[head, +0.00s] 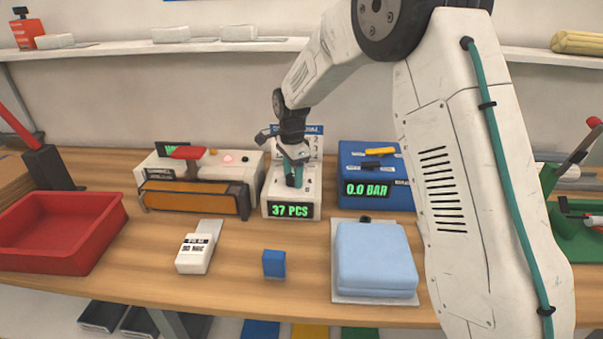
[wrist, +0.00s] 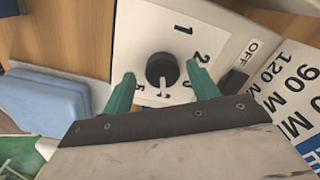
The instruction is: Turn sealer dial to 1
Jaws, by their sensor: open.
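A round black dial (wrist: 158,66) sits on a white panel (wrist: 205,22) in the wrist view. Printed numbers, among them 1, 2 and 3, surround it. A pale mark shows at its lower edge, but I cannot tell for certain which number it points to. My gripper (wrist: 162,74) is open, with one green finger on each side of the dial and a visible gap to it. In the head view my gripper (head: 294,178) is over the white device (head: 277,190) with the "37 PCS" display and hides the dial there.
A black switch marked OFF (wrist: 233,82) is near the right finger. A white machine with an orange front bar (head: 190,200) stands left and a blue "0.0 BAR" box (head: 395,200) right.

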